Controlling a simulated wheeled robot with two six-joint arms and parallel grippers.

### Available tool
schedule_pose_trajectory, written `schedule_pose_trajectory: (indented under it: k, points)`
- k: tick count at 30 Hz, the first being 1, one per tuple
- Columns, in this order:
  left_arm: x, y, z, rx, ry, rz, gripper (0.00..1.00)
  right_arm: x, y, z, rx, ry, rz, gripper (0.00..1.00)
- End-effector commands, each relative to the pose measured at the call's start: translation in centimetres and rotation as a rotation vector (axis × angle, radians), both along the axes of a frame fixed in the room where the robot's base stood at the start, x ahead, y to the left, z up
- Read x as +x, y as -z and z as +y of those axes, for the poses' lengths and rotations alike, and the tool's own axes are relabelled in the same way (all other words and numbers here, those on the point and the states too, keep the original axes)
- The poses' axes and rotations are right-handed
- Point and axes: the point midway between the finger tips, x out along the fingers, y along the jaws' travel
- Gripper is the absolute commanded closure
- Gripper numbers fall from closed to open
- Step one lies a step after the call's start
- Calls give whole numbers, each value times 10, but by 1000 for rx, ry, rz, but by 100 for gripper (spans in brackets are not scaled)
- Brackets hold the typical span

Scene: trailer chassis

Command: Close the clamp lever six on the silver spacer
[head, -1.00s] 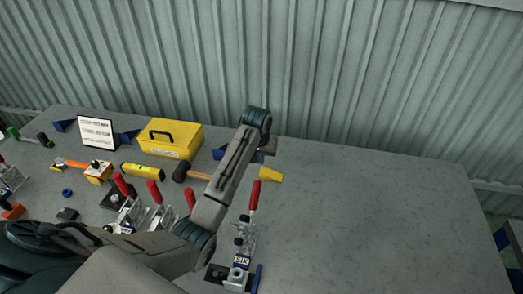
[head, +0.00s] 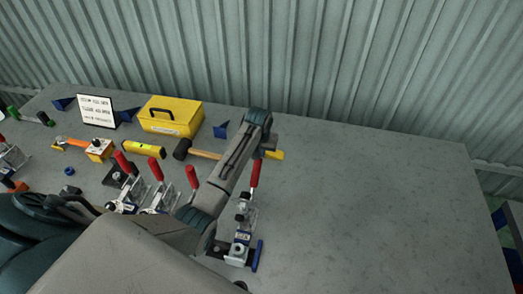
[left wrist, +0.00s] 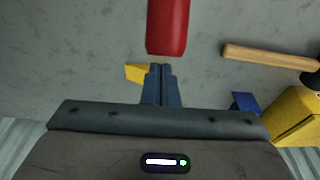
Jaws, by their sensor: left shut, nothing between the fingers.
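The clamp marked six (head: 241,237) stands on the grey table right of the other clamps. Its red-gripped lever (head: 255,173) stands up, tilted slightly. A silver block, seemingly the spacer (head: 237,251), sits at the clamp's front; whether the clamp touches it is unclear. My left gripper (head: 270,152) is beyond the lever's top, partly hidden by its own arm. In the left wrist view its fingers (left wrist: 162,84) are shut and empty, just short of the red grip (left wrist: 168,27); contact is not clear. My right gripper is not in view.
Other red-levered clamps (head: 155,170) stand to the left. A blue bar (head: 258,255) is beside clamp six. The table's right side is clear.

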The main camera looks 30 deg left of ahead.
Motion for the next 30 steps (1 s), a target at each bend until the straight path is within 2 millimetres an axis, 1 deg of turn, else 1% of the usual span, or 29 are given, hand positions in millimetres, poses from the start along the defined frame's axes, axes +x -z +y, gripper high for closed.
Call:
schedule_pose_trajectory:
  k: [5,23,30]
  points:
    - [-2,0,-1,0,0,1,100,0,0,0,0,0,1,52]
    - [-25,0,-7,0,0,1,100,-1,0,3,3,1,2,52]
    - [-30,-3,-8,-1,0,4,100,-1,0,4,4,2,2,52]
